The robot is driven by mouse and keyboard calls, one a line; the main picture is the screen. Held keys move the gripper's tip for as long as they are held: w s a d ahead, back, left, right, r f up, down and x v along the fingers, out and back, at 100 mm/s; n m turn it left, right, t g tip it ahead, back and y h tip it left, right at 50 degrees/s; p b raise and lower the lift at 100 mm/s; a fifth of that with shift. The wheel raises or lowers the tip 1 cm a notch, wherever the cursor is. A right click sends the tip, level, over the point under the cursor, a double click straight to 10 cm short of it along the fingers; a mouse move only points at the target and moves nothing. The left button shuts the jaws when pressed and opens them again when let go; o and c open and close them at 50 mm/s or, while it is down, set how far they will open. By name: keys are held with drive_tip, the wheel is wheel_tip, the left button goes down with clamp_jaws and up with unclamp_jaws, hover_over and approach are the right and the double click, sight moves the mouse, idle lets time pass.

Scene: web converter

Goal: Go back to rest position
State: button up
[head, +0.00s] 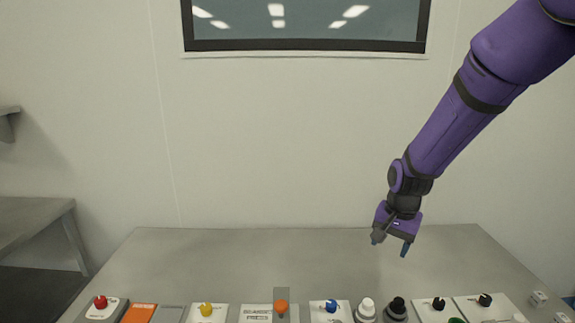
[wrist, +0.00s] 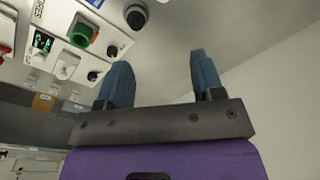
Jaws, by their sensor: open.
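My gripper (head: 390,248) hangs from my purple arm at the right of the head view, above the back part of the grey table (head: 250,255). Its two blue fingers are apart with nothing between them. In the wrist view my gripper (wrist: 165,80) shows both blue fingertips spread and empty. The gripper is apart from the controls along the table's front.
A row of controls lines the front: a red knob (head: 100,302), yellow knob (head: 206,310), orange knob (head: 281,306), blue knob (head: 331,306) and several black or white ones. A wall with a window (head: 305,20) stands behind. A side table (head: 35,220) is at left.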

drive_tip(key=s+d+r+n+t, duration=0.2)
drive_tip(key=s+r+n, duration=0.1)
drive_tip(key=s+r, duration=0.8)
drive_tip(key=s+d+r+n+t, duration=0.2)
drive_tip(key=s+r, duration=0.8)
drive_tip(key=s, duration=0.5)
drive_tip(key=shift+s+d+r+n+h, duration=0.2)
drive_tip(key=shift+d+r+n+h, duration=0.15)
drive_tip(key=shift+d+n, duration=0.45)
drive_tip(key=shift+a, duration=0.1)
